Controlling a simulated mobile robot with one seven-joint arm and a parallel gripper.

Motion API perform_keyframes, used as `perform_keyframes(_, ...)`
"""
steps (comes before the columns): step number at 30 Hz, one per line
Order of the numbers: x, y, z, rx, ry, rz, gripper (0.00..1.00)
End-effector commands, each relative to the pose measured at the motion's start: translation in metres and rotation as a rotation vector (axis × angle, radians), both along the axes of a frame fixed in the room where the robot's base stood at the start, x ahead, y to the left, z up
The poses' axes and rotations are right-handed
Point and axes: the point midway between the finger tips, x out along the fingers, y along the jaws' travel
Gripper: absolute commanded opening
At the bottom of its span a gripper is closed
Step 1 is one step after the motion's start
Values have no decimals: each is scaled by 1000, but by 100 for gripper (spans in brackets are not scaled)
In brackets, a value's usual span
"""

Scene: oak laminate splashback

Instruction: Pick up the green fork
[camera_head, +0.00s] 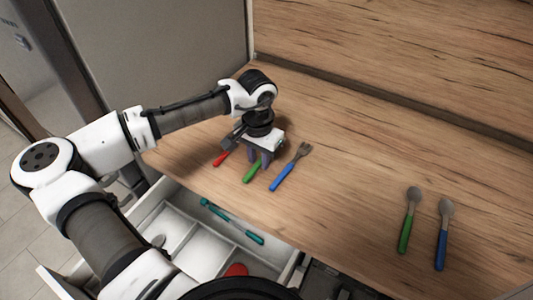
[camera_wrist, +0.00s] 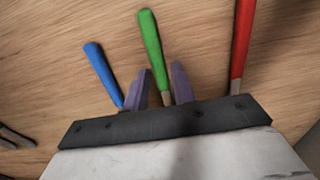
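A green-handled utensil (camera_head: 253,172) lies on the wooden counter, its head hidden under my gripper, so I cannot confirm from its shape that it is the fork. In the wrist view its green handle (camera_wrist: 152,42) runs up between my two fingers. My gripper (camera_head: 260,158) points down over it with fingers apart. In the wrist view the fingers (camera_wrist: 160,88) stand either side of its neck, with a visible gap on the left; contact on the right is unclear.
A blue-handled fork (camera_head: 283,178) lies close on the right, a red-handled utensil (camera_head: 221,159) close on the left. A green spoon (camera_head: 405,232) and blue spoon (camera_head: 441,247) lie far right. An open drawer (camera_head: 183,208) sits below. The counter between is clear.

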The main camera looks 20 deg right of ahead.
Motion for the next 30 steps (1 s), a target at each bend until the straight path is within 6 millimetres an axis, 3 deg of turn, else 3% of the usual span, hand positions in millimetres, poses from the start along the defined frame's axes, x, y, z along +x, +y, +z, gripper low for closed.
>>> perform_keyframes(1, 0, 0, 0, 0, 0, 0, 19)
perform_keyframes(6, 0, 0, 0, 0, 0, 0, 0)
perform_keyframes(20, 1, 0, 10, 1, -2, 1, 0)
perform_keyframes(26, 1, -1, 48, -2, -4, 0, 0)
perform_keyframes(30, 1, -1, 91, -2, -4, -1, 0)
